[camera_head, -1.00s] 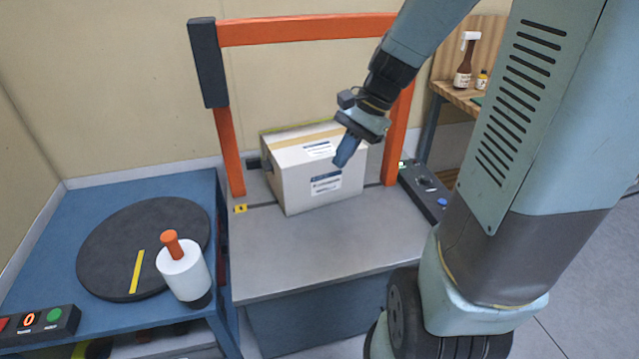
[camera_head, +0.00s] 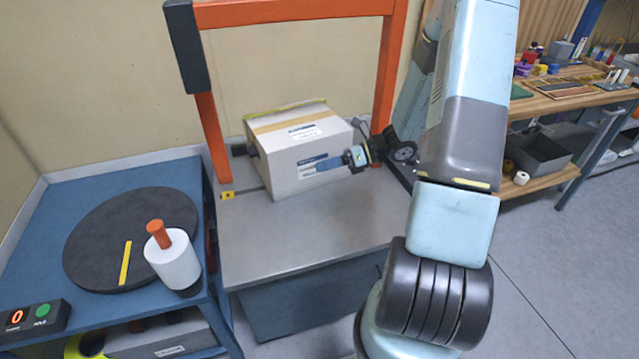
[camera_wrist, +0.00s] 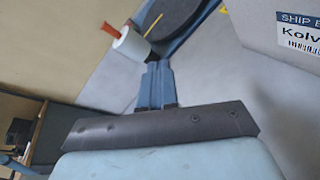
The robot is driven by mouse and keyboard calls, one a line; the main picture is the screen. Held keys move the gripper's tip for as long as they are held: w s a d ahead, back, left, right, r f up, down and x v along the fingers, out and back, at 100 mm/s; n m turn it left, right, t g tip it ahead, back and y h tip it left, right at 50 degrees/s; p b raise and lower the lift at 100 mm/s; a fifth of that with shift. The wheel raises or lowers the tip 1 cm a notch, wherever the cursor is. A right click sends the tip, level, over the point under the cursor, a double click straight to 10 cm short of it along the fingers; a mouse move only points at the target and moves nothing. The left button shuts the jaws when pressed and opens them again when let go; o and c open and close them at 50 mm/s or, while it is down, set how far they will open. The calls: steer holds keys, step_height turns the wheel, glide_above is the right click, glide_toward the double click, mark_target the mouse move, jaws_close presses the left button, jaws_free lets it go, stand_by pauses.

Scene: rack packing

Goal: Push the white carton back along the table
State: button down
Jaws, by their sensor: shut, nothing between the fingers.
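The white carton (camera_head: 280,175) stands upright on the grey table (camera_head: 290,245), between the posts of an orange frame. Tan tape runs over its top, and labels show on the top and front. In the wrist view part of the carton (camera_wrist: 262,22) with a shipping label fills the upper right corner. My gripper (camera_head: 312,170) is low at the carton's front, its blue fingers overlapping the front label in the head view. In the wrist view the fingers (camera_wrist: 157,66) are together and empty, with a visible gap to the carton's face.
The orange frame (camera_head: 290,12) spans the table's rear. A blue stand (camera_head: 55,205) at left carries a dark turntable (camera_head: 100,235) and a white cylinder with an orange knob (camera_head: 172,262). A wooden bench (camera_head: 570,98) with small items is at right. The table's front is clear.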

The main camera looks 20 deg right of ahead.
steer(key=w+d+f+m+t+h, duration=0.1)
steer(key=d+f+m+t, duration=0.1)
steer(key=f+m+t, duration=0.2)
steer(key=w+d+f+m+t+h, duration=0.1)
steer(key=d+f+m+t, duration=0.2)
steer(key=f+m, duration=0.6)
steer(key=w+d+f+m+t+h, duration=0.1)
steer(key=d+f+m+t, duration=0.2)
steer(key=f+m, duration=0.3)
steer(key=shift+w+f+m+t+h, duration=0.1)
steer(key=shift+f+m+t+h, duration=0.25)
steer(key=shift+t, duration=0.45)
glide_toward(311, 178)
steer(key=a, duration=0.4)
steer(key=shift+w+a, duration=0.15)
steer(key=shift+w, duration=0.2)
steer(key=w, duration=0.3)
steer(key=shift+w+d, duration=0.25)
steer(key=shift+w, duration=0.4)
steer(key=shift+w, duration=0.1)
